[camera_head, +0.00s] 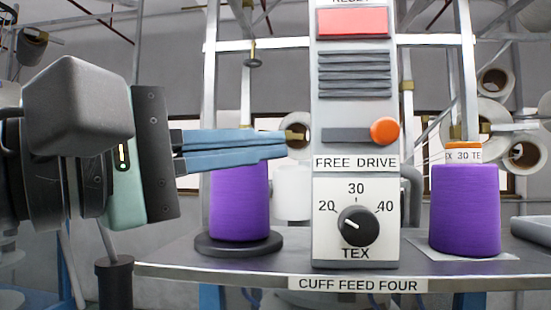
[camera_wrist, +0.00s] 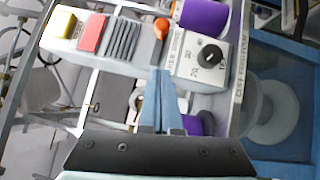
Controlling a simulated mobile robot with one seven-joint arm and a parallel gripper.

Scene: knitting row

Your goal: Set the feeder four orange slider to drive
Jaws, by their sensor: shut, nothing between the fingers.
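The feeder four orange slider (camera_head: 385,131) is a round orange knob at the right end of a dark horizontal slot (camera_head: 345,135), above the word DRIVE on the FREE DRIVE label (camera_head: 356,163). In the wrist view the orange knob (camera_wrist: 161,27) sits at the slot's far end, away from my fingers. The panel carries the sign CUFF FEED FOUR (camera_head: 358,285). My gripper (camera_head: 285,146) has its blue fingers shut and empty, just left of the panel in the head view. In the wrist view my gripper (camera_wrist: 162,72) points toward the slot's near end, apart from the knob.
A black TEX dial (camera_head: 358,226) is below the slider; a red button (camera_head: 352,22) and grey vents (camera_head: 354,74) are above. Purple yarn cones stand left (camera_head: 240,205) and right (camera_head: 465,212) of the panel. The left cone is below my fingers.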

